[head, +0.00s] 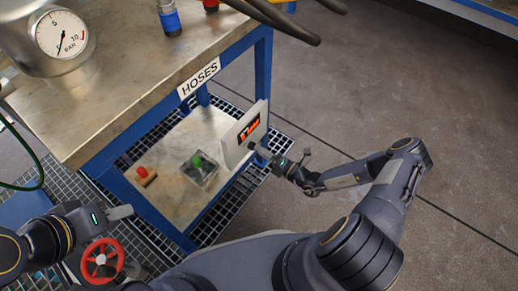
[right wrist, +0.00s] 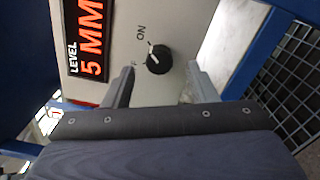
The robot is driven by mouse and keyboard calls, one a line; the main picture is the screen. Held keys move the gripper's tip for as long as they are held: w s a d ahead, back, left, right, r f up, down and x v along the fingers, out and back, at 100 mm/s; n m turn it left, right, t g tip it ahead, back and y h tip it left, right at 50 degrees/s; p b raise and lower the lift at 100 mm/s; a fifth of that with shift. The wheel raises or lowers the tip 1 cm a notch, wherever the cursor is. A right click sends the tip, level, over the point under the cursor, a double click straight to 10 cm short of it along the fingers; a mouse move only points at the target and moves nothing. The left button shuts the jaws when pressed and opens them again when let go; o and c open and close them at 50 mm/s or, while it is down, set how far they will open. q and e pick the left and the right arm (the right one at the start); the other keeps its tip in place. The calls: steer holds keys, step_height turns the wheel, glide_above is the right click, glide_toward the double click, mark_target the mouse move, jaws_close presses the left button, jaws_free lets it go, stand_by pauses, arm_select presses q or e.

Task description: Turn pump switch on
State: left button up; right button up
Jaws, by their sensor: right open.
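The pump switch is a black rotary knob (right wrist: 157,58) on a pale panel (head: 233,136). An ON label (right wrist: 141,33) is printed beside it; another label is mostly hidden by a finger. A white mark shows on the knob, but its exact setting is hard to tell. My right gripper (right wrist: 160,80) is open, with its fingers to either side of the knob and a gap on each side. In the head view my right gripper (head: 262,152) is at the panel and hides the knob. My left gripper (head: 122,212) is at lower left, away from the panel; its jaws are unclear.
The panel's display (right wrist: 85,40) reads LEVEL 5 MM. The panel stands on the lower shelf of a blue-framed bench (head: 130,85) labelled HOSES. A clear box (head: 200,172) with a green item stands on that shelf. A red handwheel (head: 102,260) is near my left gripper.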

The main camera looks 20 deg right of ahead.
arm_select(q)
steer(key=shift+r+p, duration=0.5)
steer(key=shift+r, duration=0.2)
arm_select(e)
steer(key=v, duration=0.5)
steer(key=shift+s+d, duration=0.1)
steer(key=shift+s, duration=0.05)
